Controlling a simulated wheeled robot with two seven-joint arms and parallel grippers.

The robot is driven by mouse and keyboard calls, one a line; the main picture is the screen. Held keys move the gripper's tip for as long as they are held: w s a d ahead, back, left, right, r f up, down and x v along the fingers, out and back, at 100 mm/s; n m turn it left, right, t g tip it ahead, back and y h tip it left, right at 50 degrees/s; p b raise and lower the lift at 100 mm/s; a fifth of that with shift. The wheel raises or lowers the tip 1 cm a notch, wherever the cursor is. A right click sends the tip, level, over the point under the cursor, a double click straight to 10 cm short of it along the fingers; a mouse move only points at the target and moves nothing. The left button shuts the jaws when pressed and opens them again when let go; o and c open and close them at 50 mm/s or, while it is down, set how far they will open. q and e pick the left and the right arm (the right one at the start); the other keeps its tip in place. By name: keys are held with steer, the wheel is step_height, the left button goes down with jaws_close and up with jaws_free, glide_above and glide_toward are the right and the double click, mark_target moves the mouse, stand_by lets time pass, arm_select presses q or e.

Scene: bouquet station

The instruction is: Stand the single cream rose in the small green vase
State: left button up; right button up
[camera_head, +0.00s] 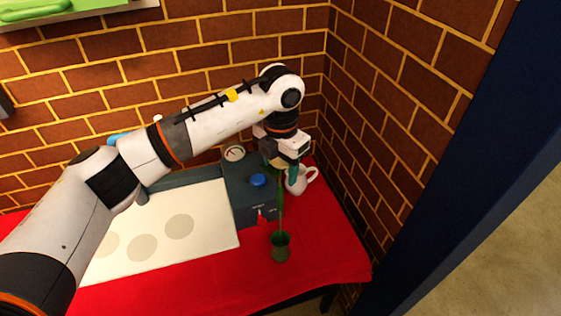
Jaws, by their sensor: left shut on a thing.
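The small green vase (281,253) stands upright on the red cloth near the table's front right. My left gripper (281,168) is shut on the cream rose, above and behind the vase in the picture. The rose's green stem (281,202) hangs down almost straight, and its lower end meets the vase mouth in the picture. I cannot tell whether the tip is inside the mouth or just above it. The bloom is mostly hidden by the gripper; a small cream patch shows between the fingers. My right gripper is out of view.
A dark box (245,192) with a blue knob, dial and red switch stands left of the stem. A white mug (299,182) is close behind the gripper. A white board (165,232) with round marks lies left. Brick walls close the back and right.

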mark_target(280, 197)
arm_select(q)
steer(key=shift+f+b, duration=4.1)
steer(key=shift+f, duration=0.9)
steer(key=shift+f+b, duration=0.45)
steer(key=o, duration=1)
steer(key=shift+o, duration=0.2)
